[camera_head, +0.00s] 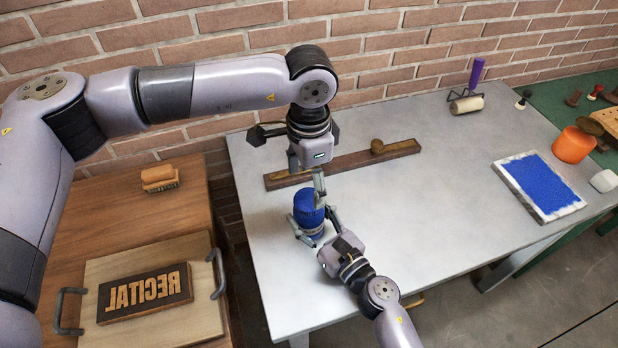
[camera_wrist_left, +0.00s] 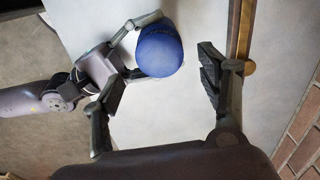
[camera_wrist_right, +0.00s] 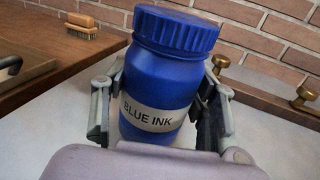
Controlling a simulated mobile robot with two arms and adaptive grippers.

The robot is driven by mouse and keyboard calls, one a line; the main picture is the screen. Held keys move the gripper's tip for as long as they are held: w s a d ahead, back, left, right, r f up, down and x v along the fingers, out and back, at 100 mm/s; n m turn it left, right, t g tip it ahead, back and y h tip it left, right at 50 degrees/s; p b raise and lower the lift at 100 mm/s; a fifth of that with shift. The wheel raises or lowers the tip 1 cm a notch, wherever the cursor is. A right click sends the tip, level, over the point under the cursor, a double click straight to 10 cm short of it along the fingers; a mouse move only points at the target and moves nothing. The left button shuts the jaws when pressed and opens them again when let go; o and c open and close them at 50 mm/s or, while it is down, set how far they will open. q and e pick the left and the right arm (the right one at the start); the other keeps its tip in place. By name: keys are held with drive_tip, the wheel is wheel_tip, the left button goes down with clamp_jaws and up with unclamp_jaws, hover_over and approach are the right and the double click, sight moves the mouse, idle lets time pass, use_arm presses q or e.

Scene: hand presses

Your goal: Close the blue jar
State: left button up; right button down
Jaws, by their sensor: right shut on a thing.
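The blue jar (camera_head: 307,222), labelled "BLUE INK", stands upright near the left end of the grey table. It fills the middle of the right wrist view (camera_wrist_right: 158,95). Its ribbed blue lid (camera_wrist_right: 177,31) sits on top; I cannot tell how tightly. The lid's top shows in the left wrist view (camera_wrist_left: 159,50). My right gripper (camera_head: 318,224) is shut on the jar's body, one finger on each side. My left gripper (camera_head: 304,172) hangs just above and behind the jar. Its fingers (camera_wrist_left: 155,95) are spread wide and empty, apart from the lid.
A wooden rail (camera_head: 345,163) with brass pieces lies behind the jar. A blue inked slab (camera_head: 541,184), an orange jar (camera_head: 573,145) and a roller (camera_head: 467,104) stand to the right. A brush (camera_head: 159,178) and a "RECITAL" block (camera_head: 145,297) lie on the left wooden cabinet. The table's middle is clear.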

use_arm(q)
drive_tip(key=n, duration=0.7)
drive_tip(key=shift+r, duration=0.2)
drive_tip(key=n, duration=0.6)
drive_tip(key=shift+d+r+n, duration=0.1)
drive_tip(key=shift+r+n, duration=0.15)
drive_tip(key=shift+n, duration=0.05)
drive_tip(key=n, duration=0.4)
drive_tip(key=shift+r, duration=0.1)
drive_tip(key=n, duration=0.4)
drive_tip(key=shift+r+n, duration=0.15)
drive_tip(key=shift+n, duration=0.15)
drive_tip(key=n, duration=0.6)
drive_tip(key=shift+r, duration=0.25)
drive_tip(key=n, duration=0.4)
drive_tip(key=shift+r, duration=0.1)
drive_tip(key=n, duration=0.6)
drive_tip(key=shift+r+n, duration=0.2)
drive_tip(key=shift+n, duration=0.1)
drive_tip(key=n, duration=0.4)
drive_tip(key=shift+r, duration=0.15)
drive_tip(key=n, duration=0.6)
drive_tip(key=shift+r, duration=0.2)
